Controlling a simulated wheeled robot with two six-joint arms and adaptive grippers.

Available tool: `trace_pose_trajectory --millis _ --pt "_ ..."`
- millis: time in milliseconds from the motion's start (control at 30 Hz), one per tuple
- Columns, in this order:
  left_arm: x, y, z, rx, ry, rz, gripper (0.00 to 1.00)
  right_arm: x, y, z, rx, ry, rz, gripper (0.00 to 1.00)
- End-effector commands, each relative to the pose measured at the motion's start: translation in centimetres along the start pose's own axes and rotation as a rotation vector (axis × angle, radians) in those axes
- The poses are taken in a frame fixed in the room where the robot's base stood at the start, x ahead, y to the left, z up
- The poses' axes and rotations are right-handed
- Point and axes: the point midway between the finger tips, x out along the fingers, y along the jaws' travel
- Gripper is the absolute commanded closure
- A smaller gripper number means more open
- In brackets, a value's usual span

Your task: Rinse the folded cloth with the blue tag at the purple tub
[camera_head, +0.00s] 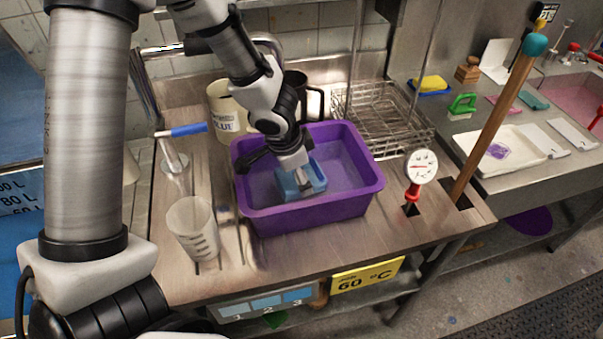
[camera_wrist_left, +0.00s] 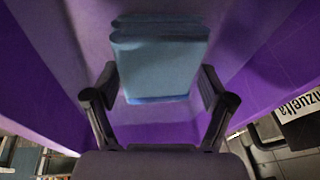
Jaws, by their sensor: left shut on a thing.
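My left gripper (camera_head: 301,177) reaches down into the tub and is shut on a folded blue cloth (camera_head: 288,189). In the left wrist view the cloth (camera_wrist_left: 160,62) appears as a grey-blue folded block at the fingers (camera_wrist_left: 158,92). A brighter blue strip shows along its near edge; I cannot tell whether this is the tag. My right gripper is not in view.
A white measuring beaker (camera_head: 192,228) and a cream jug (camera_head: 226,108) stand left of the tub. A wire rack (camera_head: 385,115) is behind it. A dial thermometer (camera_head: 421,168) and a tall wooden stick (camera_head: 495,115) stand to the right.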

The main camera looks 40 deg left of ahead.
Motion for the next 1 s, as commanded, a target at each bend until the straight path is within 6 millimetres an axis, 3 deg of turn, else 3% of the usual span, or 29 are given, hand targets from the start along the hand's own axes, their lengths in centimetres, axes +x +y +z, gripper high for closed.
trace_pose_trajectory --millis 400,800,1000 --pt "0.0 1.3 -1.1 0.0 0.0 -0.001 0.63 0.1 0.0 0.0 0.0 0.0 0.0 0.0" --pt "0.0 0.0 0.0 -0.001 0.002 -0.001 0.63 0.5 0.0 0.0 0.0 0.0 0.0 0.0" --pt "-0.1 0.4 -0.4 0.003 0.0 -0.002 0.63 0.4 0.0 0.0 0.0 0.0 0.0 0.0"
